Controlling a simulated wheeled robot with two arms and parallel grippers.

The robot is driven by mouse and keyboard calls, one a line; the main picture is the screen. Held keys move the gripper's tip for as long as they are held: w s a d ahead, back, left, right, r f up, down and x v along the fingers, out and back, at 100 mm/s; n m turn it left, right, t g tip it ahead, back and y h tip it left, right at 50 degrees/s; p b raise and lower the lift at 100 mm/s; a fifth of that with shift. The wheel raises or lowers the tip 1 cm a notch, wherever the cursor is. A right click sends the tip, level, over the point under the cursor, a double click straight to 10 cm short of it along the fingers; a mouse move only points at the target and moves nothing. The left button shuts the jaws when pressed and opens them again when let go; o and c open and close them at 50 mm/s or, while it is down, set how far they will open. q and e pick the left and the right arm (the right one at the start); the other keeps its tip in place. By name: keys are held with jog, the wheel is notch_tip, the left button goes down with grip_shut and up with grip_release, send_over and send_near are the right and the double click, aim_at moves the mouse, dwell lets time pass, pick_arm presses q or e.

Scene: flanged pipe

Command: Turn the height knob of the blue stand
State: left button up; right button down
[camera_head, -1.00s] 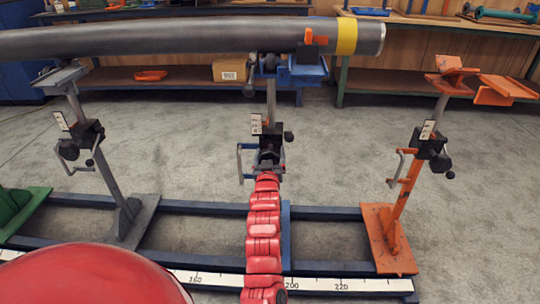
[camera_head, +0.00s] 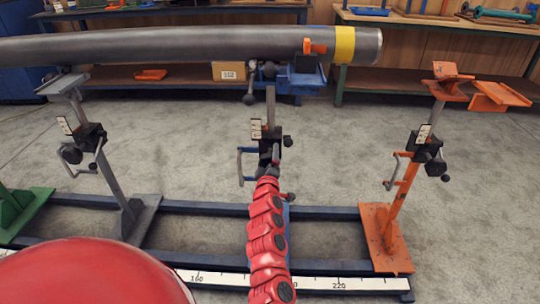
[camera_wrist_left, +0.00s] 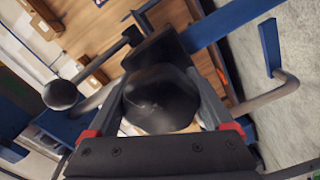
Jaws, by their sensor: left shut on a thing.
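The blue stand (camera_head: 271,104) stands in the middle under the pipe (camera_head: 180,44), with a dark block and scale plate on its column. My left gripper (camera_head: 269,158), at the end of the red arm, is at the front of that block. In the left wrist view, its two grey fingers (camera_wrist_left: 162,90) are on either side of the round black height knob (camera_wrist_left: 160,100) and shut on it. In the head view the gripper mostly hides this knob. A bent crank handle (camera_head: 241,166) sticks out left of the block. My right gripper is not in view.
A grey stand (camera_head: 108,175) is on the left and an orange stand (camera_head: 398,210) on the right. Their feet rest on a blue rail frame (camera_head: 325,211) with a scale strip. Workbenches (camera_head: 440,25) line the back. The grey floor between the stands is open.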

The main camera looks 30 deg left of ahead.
pick_arm(q)
jog(key=n, duration=0.2)
jog(key=shift+n+p, duration=0.3)
jog(key=shift+n, duration=0.1)
jog(key=shift+n+p, duration=0.3)
jog(key=shift+n, duration=1.6)
jog(key=o, duration=1.1)
jog(key=p+v, duration=0.2)
jog(key=v, duration=1.5)
jog(key=shift+s, duration=0.25)
